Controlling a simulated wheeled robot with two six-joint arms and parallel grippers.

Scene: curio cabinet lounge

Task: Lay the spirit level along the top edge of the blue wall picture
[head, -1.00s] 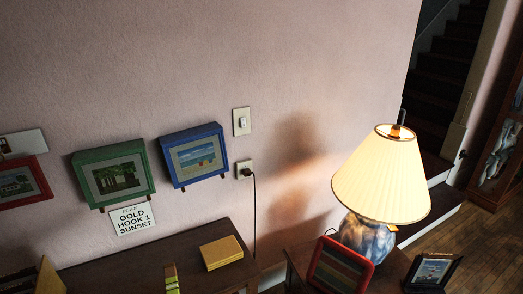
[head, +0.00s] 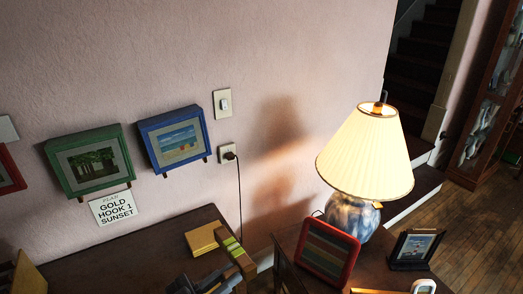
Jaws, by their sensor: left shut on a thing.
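The blue wall picture (head: 176,139) hangs on the pink wall, left of the light switch, with a beach scene in its thick frame. Its top edge is bare. My left gripper (head: 229,276) is at the bottom of the head view, dark and partly cut off by the edge. My right gripper is not in view.
A green picture (head: 91,161) hangs left of the blue one, above a plan card (head: 113,207). A yellow block (head: 203,238) lies on the cabinet (head: 160,239). An outlet with a plugged cord (head: 228,155) and a lit lamp (head: 366,155) are to the right.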

